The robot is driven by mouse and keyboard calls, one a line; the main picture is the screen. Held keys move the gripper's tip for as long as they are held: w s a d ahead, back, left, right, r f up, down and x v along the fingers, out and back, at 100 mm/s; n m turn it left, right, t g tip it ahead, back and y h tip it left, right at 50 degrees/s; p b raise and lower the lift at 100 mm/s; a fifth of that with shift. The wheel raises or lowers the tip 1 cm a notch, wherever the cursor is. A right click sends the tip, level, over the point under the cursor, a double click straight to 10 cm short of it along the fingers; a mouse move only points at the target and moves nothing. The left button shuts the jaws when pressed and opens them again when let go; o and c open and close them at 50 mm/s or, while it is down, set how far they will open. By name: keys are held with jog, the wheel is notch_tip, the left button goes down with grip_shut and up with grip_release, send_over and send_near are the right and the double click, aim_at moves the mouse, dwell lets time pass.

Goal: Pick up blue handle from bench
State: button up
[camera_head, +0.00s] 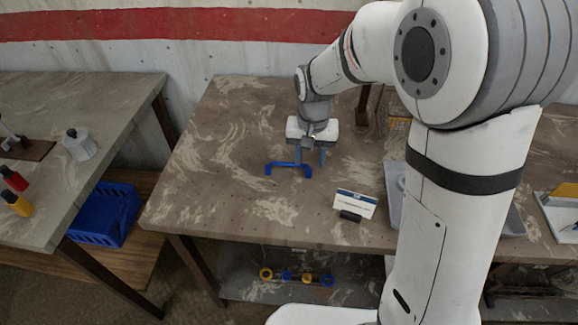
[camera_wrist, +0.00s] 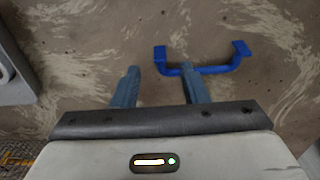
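The blue handle (camera_head: 289,168) lies on the brown, worn bench (camera_head: 225,150), a bar with a short foot at each end. In the wrist view the blue handle (camera_wrist: 204,69) sits just beyond the fingertips, right of centre. My gripper (camera_head: 310,155) is low over the bench, beside the handle.
A white card in a black holder (camera_head: 352,207) stands right of the handle. A grey tray (camera_head: 394,180) is partly hidden behind my arm. A second table (camera_head: 80,105) stands at the left, with a blue crate (camera_head: 107,215) below it. The bench left of the handle is clear.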

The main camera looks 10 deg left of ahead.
aim_at(309, 169)
jog(key=f, duration=0.4)
jog(key=shift+s, duration=0.2)
jog(key=shift+c, duration=0.3)
grip_shut()
